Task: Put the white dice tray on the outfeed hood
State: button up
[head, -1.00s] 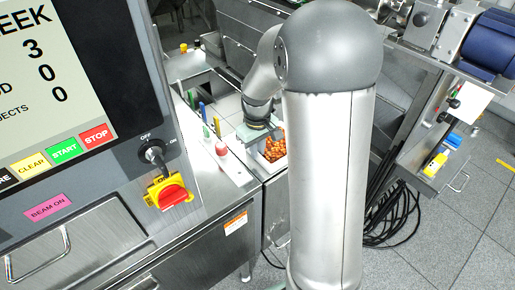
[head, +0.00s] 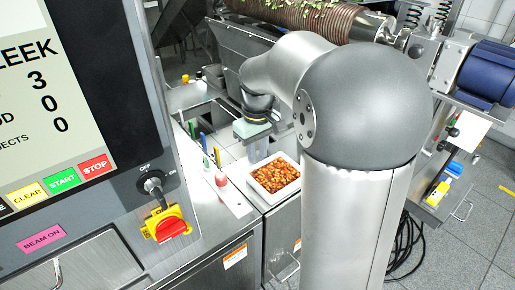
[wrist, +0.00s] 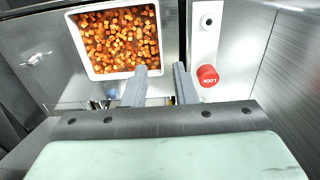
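The white dice tray (head: 271,199) is full of orange-brown cubes and sits on a steel surface at the middle of the head view. It also shows at the top of the wrist view (wrist: 109,76). My gripper (head: 258,152) is beside the tray's far left side in the head view, pointing down. In the wrist view its two fingers (wrist: 160,84) are apart with nothing held. The tray's near right corner shows just past the fingertips, in line with the gap; contact cannot be told. I cannot tell for certain which surface is the outfeed hood.
A red knob (wrist: 207,75) stands on a pale strip right of the tray in the wrist view. In the head view, a control panel with a red and yellow switch (head: 168,226) fills the left. Coloured upright items (head: 205,147) stand left of my gripper.

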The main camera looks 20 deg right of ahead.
jog(key=s+a+m, duration=0.1)
jog(key=s+a, duration=0.4)
jog(key=s, duration=0.7)
jog(key=shift+s+f+m+t, duration=0.2)
jog(key=shift+f+m+t, duration=0.1)
jog(key=shift+f+m, duration=0.1)
jog(key=shift+o, duration=0.4)
jog(key=s+a+f+m, duration=0.1)
jog(key=s+f, duration=0.3)
jog(key=s, duration=0.4)
jog(key=shift+s+a, duration=0.35)
jog(key=shift+a, duration=0.15)
